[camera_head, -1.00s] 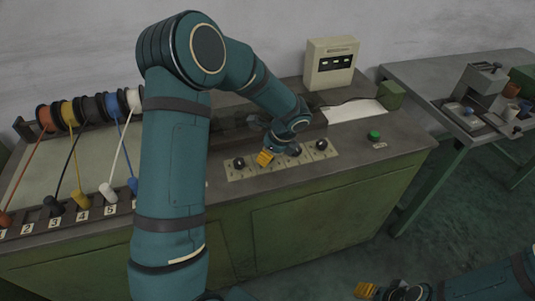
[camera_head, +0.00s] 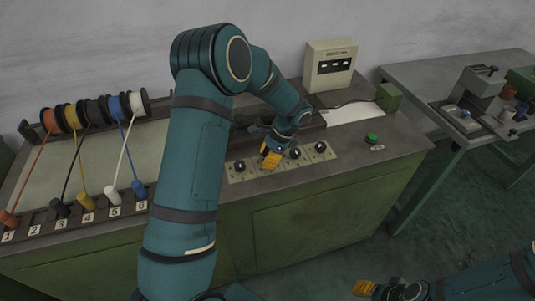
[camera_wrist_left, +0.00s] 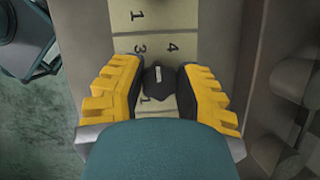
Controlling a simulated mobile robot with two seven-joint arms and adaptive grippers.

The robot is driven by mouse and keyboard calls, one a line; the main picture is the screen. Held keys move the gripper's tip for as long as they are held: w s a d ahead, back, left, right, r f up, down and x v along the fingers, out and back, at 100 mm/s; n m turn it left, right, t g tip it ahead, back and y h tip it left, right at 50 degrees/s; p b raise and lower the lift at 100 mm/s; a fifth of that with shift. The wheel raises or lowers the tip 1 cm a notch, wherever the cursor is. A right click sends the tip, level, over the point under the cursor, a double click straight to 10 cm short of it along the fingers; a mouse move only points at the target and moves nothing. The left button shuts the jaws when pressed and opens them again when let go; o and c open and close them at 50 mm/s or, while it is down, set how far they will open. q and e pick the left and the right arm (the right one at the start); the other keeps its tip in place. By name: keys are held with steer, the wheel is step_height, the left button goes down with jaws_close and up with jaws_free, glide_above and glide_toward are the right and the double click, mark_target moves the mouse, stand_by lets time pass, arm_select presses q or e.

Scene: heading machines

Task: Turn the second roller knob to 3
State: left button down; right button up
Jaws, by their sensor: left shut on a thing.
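A row of black roller knobs sits on pale plates on the green console. My left gripper (camera_head: 271,158) is at the second knob from the left, which it mostly hides in the head view. In the left wrist view its yellow fingers (camera_wrist_left: 157,92) are shut on this black knob (camera_wrist_left: 155,82), one on each side.
The first knob (camera_head: 240,166) is left of the gripper; the third (camera_head: 295,153) and fourth (camera_head: 320,147) are right. A green button (camera_head: 371,138) is farther right. A display box (camera_head: 331,66) stands behind. Coloured wire spools (camera_head: 92,111) are at the left.

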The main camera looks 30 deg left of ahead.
arm_select(q)
steer(key=shift+n+g+p, duration=0.3)
steer(key=shift+n, duration=0.6)
steer(key=shift+s+f+n+g+h+p, duration=0.1)
steer(key=shift+n+g+h+p, duration=0.45)
steer(key=shift+n, duration=1.05)
steer(key=c, duration=0.6)
jaws_free()
steer(key=shift+t+h, duration=0.25)
steer(key=v, duration=1.2)
steer(key=shift+d, duration=0.1)
